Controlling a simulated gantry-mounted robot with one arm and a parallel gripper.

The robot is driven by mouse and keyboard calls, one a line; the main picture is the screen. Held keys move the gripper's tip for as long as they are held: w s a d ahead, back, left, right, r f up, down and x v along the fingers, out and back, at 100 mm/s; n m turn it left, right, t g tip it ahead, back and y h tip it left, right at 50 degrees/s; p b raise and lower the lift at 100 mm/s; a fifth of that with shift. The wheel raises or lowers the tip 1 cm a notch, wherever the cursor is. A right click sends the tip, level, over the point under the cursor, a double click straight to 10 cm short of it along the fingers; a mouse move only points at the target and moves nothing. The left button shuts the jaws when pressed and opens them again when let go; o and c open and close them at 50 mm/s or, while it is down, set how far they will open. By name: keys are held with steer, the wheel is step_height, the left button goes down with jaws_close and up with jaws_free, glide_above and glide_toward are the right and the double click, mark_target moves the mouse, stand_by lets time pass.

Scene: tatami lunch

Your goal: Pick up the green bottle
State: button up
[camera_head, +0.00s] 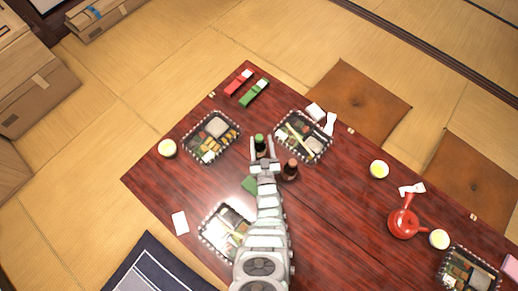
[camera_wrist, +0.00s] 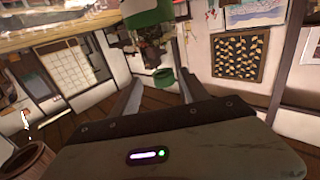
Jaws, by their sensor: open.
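My gripper (camera_head: 261,147) is open, with one finger on each side of the bottle. I cannot tell whether the fingers touch it. In the wrist view my open gripper (camera_wrist: 155,93) shows two spread fingers, with green and dark shapes between and beyond them. Which of these belong to the bottle is unclear there.
A red teapot (camera_head: 403,223) and yellow-filled cups are further off. Red and green boxes (camera_head: 254,92) lie at the back.

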mark_target(259, 135)
steer(key=shift+w+a+f, duration=0.1)
steer(key=shift+w+f, duration=0.1)
steer(key=shift+w, duration=0.2)
steer(key=w+b, duration=0.1)
steer(key=w, duration=0.1)
steer(key=w+a+b, duration=0.1)
steer(key=w+b, duration=0.1)
steer(key=shift+w, duration=0.25)
steer(key=shift+s, duration=0.1)
jaws_close()
stand_by(0.9)
